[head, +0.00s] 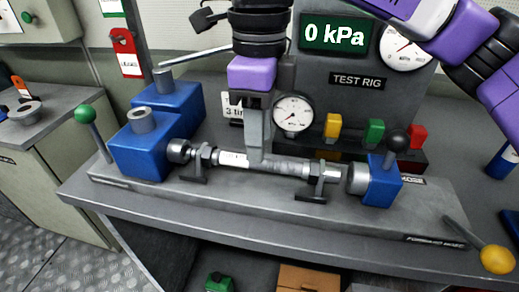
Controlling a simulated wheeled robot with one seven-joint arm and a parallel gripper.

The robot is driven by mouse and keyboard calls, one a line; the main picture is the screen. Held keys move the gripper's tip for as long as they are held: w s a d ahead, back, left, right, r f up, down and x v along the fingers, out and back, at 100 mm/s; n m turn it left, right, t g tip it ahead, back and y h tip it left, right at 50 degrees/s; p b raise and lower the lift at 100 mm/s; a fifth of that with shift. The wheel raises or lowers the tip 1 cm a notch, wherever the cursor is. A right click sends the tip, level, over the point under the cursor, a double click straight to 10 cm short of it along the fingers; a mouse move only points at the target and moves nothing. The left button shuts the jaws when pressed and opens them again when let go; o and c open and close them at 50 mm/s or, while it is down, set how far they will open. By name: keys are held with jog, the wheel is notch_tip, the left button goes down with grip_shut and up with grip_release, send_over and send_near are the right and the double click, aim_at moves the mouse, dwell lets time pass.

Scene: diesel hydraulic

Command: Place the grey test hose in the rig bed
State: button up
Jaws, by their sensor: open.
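The grey test hose (287,165) lies level along the rig bed (240,201), with a white label near its left end. Its ends rest at two dark cradles, the left cradle (199,164) and the right cradle (318,184). My gripper (258,158) points down from above at the hose's middle. Its fingers are open and reach the hose; whether they touch it cannot be told. A blue block with a round fitting (178,150) stands at the left end, and a blue clamp block (381,184) with a black-knobbed lever at the right.
The test rig panel behind carries a 0 kPa display (338,34), a pressure gauge (293,114) and yellow, green and red parts. A green-knobbed lever (90,125) stands left, and a yellow-knobbed lever (494,258) front right. The bench's front strip is clear.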

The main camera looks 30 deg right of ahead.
notch_tip(320, 180, up, 6)
jog(key=p, duration=0.1)
jog(key=shift+s, duration=0.1)
dwell(0.6)
